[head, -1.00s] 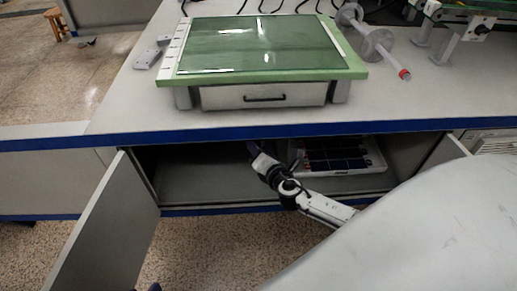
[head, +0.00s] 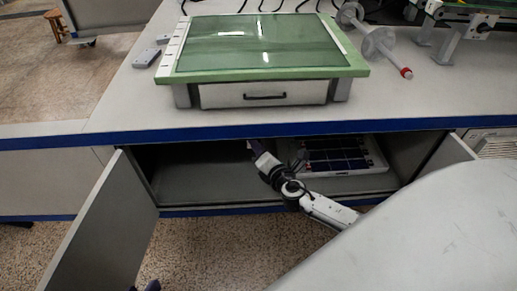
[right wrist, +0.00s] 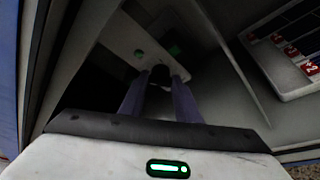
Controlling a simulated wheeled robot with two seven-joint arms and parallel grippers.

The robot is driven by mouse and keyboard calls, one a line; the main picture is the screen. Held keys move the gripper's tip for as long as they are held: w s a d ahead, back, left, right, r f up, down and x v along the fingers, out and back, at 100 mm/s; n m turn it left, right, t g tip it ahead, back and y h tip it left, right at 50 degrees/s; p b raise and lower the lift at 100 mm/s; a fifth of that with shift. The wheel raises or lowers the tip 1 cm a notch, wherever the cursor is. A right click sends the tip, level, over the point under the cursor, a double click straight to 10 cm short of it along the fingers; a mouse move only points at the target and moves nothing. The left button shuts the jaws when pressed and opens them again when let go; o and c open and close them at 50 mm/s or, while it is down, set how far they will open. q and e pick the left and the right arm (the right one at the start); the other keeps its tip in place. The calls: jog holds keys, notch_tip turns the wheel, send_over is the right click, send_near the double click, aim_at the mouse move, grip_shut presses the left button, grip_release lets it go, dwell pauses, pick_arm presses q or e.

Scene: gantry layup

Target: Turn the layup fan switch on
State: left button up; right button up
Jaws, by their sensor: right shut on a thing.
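My right gripper (head: 254,148) reaches into the open cabinet under the bench, just below the bench's blue front edge. In the right wrist view its two purple fingers (right wrist: 160,82) are closed on a small dark part (right wrist: 161,73), which looks like the switch's knob or lever. My left gripper cannot be made out.
The cabinet's left door (head: 105,225) and right door (head: 447,158) stand open. A white tray (head: 375,168) of dark panels lies on the cabinet floor at right, and it also shows in the right wrist view (right wrist: 257,62). A green-topped glass station (head: 262,75) stands on the bench.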

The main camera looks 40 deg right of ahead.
pick_arm(q)
jog(key=shift+d+r+t+h+b, duration=0.2)
jog(key=shift+d+r+h+b, duration=0.1)
jog(key=shift+r, duration=0.2)
jog(key=shift+d+r+t+h+b, duration=0.2)
jog(key=shift+r+b, duration=0.1)
jog(key=shift+r, duration=0.2)
pick_arm(e)
jog(key=m+t, duration=0.2)
jog(key=m, duration=0.3)
jog(key=m+t+h, duration=0.1)
jog(key=m, duration=0.4)
jog(key=f+m+t+h, duration=0.1)
jog(key=m+t, duration=0.1)
jog(key=m, duration=0.3)
jog(key=shift+d+m+t, duration=0.1)
jog(key=shift+m+t, duration=0.2)
jog(key=shift+m, duration=0.4)
jog(key=o, duration=1)
jog(key=shift+f, duration=0.1)
jog(key=shift+o, duration=0.2)
pick_arm(q)
jog(key=shift+a+f+y+p, duration=0.15)
jog(key=shift+f+y+p, duration=0.15)
jog(key=shift+f+p, duration=0.05)
pick_arm(e)
jog(key=v, duration=1)
jog(key=shift+s, duration=0.1)
